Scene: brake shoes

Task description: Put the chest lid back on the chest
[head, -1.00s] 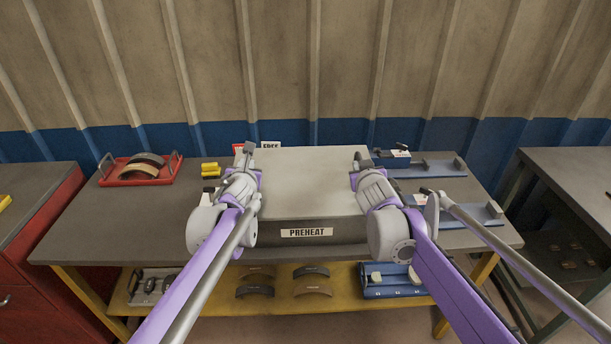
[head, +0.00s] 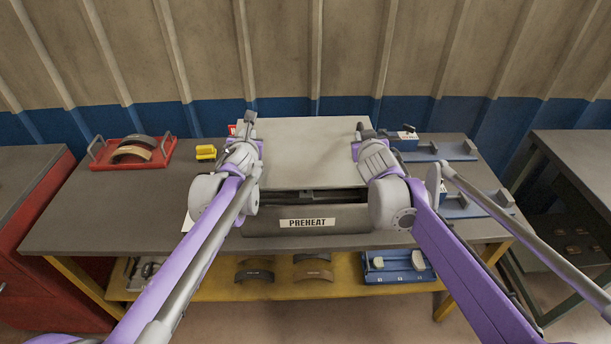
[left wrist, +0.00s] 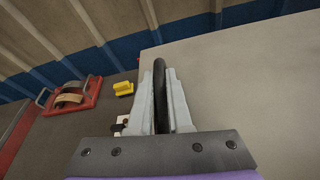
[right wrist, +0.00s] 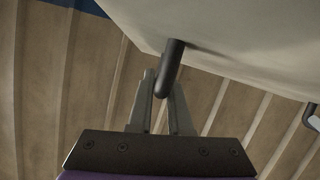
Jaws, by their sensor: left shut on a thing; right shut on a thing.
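The chest lid (head: 305,155) is a broad pale grey slab above the chest (head: 350,218), whose dark front has a PREHEAT label. A dark opening with something inside shows between the lid's front edge and the chest's front wall. My left gripper (head: 249,130) is shut on a dark bar handle (left wrist: 160,85) at the lid's left side. My right gripper (head: 364,137) is shut on the dark handle (right wrist: 170,70) at the lid's right side. The rear of the chest is hidden under the lid; the lid's exact height above it is hard to tell.
A red tray (head: 130,165) with brake shoes and a yellow block (head: 206,152) lie left on the workbench (head: 110,215). Blue fixtures (head: 440,150) stand close on the right. Brake shoes and a blue holder (head: 398,266) sit on the yellow shelf below.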

